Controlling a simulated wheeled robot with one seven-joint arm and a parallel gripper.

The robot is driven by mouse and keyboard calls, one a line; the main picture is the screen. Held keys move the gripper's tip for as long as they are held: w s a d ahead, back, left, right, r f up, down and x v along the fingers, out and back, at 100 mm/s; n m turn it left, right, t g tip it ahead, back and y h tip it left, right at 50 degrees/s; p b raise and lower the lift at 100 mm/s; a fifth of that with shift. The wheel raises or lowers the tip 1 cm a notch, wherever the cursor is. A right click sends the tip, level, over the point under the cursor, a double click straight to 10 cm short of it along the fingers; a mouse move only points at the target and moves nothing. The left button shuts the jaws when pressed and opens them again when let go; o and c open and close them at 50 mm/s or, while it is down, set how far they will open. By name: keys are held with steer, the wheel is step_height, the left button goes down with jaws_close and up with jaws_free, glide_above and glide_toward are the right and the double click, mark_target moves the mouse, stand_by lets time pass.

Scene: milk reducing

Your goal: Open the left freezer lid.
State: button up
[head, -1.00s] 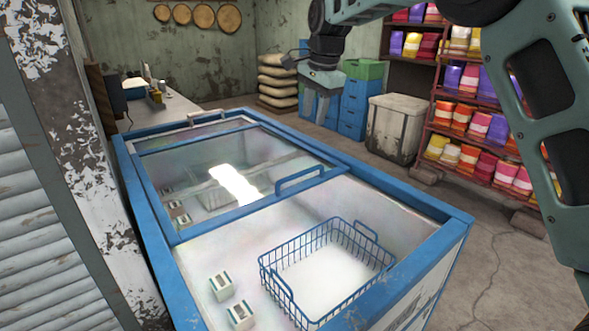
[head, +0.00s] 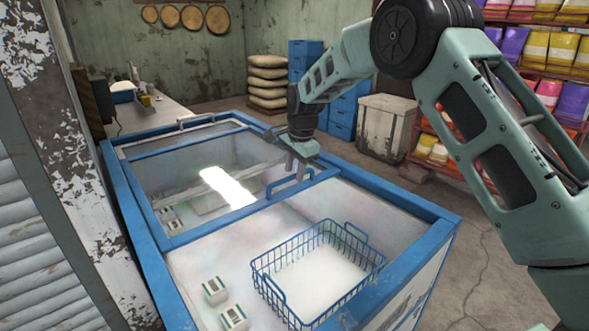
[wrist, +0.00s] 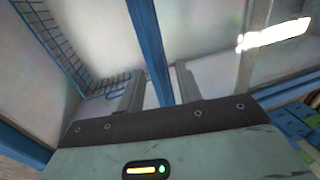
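A blue-framed chest freezer (head: 452,222) fills the middle of the head view. A glass lid with a blue frame (head: 215,216) covers its far half, with a raised blue handle (head: 290,186) on the near edge. My gripper (head: 298,176) points down at this handle. In the wrist view its two fingers (wrist: 160,88) are apart, and a blue bar (wrist: 150,45) of the lid frame runs below and between them. I cannot tell whether the fingers touch the handle. A second, paler handle (head: 195,119) is at the far end.
A blue wire basket (head: 318,270) and small cartons (head: 215,291) are inside the near half. A peeling pillar (head: 75,190) stands close on the left. A shelf of coloured bags (head: 545,95) and a worn white bin (head: 385,125) are to the right.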

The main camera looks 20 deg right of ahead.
steer(key=shift+f, duration=0.35)
jaws_close()
steer(key=p, duration=0.5)
glide_above(276, 177)
steer(key=s, duration=0.2)
steer(key=shift+w+d+r, duration=0.2)
steer(key=shift+d, duration=0.2)
steer(key=shift+w+a+f, duration=0.1)
steer(key=shift+w+a, duration=0.1)
steer(key=shift+w, duration=0.25)
steer(key=shift+w+a+f, duration=0.1)
steer(key=shift+w+a, duration=0.1)
steer(key=shift+w, duration=0.25)
jaws_free()
steer(key=s+d+r+b, duration=0.1)
steer(key=s+r, duration=0.2)
steer(key=r, duration=1.4)
steer(key=shift+d+b, duration=0.15)
steer(key=shift+b, duration=0.25)
